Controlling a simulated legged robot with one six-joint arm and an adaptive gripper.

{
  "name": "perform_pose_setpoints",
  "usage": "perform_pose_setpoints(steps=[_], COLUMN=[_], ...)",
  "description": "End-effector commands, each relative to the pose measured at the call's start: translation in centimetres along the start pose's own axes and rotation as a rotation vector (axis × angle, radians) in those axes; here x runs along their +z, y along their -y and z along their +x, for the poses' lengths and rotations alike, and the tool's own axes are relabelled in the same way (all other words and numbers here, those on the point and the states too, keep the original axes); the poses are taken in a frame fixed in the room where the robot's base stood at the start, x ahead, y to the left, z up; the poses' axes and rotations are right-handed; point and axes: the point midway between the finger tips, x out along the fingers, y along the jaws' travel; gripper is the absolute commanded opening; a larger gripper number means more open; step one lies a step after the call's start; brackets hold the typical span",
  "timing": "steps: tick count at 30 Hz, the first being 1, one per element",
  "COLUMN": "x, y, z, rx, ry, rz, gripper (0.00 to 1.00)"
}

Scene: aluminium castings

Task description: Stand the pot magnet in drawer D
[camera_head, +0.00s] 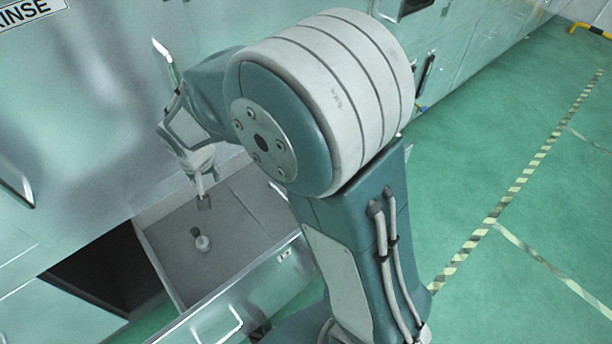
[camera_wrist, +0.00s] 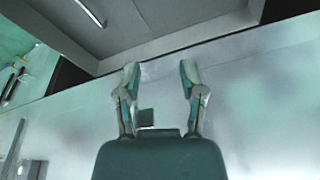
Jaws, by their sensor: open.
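A small object with a whitish rounded part and a dark grey knob, which looks like the pot magnet (camera_head: 202,243), is on the floor of the open drawer (camera_head: 168,268) in the head view. Whether it stands or lies is too small to tell. A small tag (camera_head: 285,253) on the drawer front is not readable. My gripper (camera_head: 203,202) is above the drawer, towards the cabinet side, apart from the object. In the wrist view my gripper (camera_wrist: 159,68) has its two fingers spread with nothing held between them. The object is not recognisable in the wrist view.
The drawer front has a pale handle (camera_head: 218,325). A dark opening (camera_head: 105,272) lies left of the drawer. The metal cabinet wall (camera_head: 80,130) rises behind. The green floor (camera_head: 505,130) with striped tape is clear on the right.

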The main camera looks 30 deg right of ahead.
Motion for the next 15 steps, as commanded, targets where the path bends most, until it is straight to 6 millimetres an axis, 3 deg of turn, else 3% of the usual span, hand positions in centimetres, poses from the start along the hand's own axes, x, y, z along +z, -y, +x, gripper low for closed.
perform_pose_setpoints(steps=[1, 6, 15], x=[0.0, 0.8, 3.7], y=[-1.0, -3.9, -8.9], z=[-1.6, -6.0, -12.6], rx=[-0.005, -0.011, -0.018], ry=[-0.016, -0.047, -0.108], rz=[0.002, -0.008, -0.031], gripper=[0.52, 0.52, 0.52])
